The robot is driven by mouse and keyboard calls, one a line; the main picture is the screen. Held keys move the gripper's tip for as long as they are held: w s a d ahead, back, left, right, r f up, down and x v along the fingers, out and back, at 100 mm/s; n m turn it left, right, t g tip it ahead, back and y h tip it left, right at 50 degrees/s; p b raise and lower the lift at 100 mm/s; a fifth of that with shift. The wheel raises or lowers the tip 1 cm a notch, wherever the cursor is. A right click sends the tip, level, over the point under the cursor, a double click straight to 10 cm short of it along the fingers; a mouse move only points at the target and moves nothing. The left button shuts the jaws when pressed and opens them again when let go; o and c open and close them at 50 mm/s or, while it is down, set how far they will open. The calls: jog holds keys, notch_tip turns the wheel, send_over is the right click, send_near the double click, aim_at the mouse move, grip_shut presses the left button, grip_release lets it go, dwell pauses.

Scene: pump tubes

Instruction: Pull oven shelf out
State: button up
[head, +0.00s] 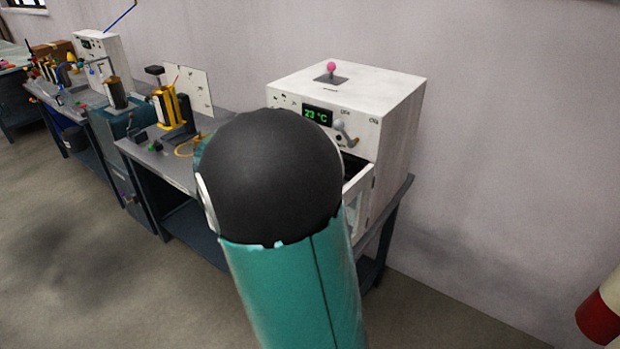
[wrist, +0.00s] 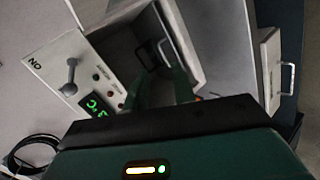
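The white oven (head: 395,120) stands on a grey bench against the wall, with a green 23 °C display (head: 317,116) on its front. In the head view my arm covers most of the opening. In the wrist view the oven front (wrist: 75,65) is tilted and the cavity is open, with a dark interior. A pale looped handle (wrist: 165,52) shows at the cavity, beside a dark bar; I cannot tell clearly which belongs to the shelf. My gripper (wrist: 163,84) has its two green fingers apart, just short of the handle, with nothing seen between them.
The open oven door (head: 357,200) hangs at the front in the head view. A grey lever (wrist: 70,78) stands out beside the display. A drawer with a handle (wrist: 287,77) is at right in the wrist view. Other equipment (head: 175,105) stands on the bench at left.

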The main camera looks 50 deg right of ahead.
jog(key=w+d+f+n+t+h, duration=0.2)
jog(key=w+d+f+n+h, duration=0.3)
jog(key=d+f, duration=0.8)
jog(key=shift+m, duration=0.6)
jog(key=w+d, duration=0.1)
jog(key=d, duration=0.3)
jog(key=w+d+f, duration=0.1)
jog(key=d, duration=0.4)
jog(key=w+d, duration=0.1)
jog(key=d, duration=0.4)
jog(key=shift+f, duration=0.4)
jog(key=shift+c, duration=0.3)
grip_shut()
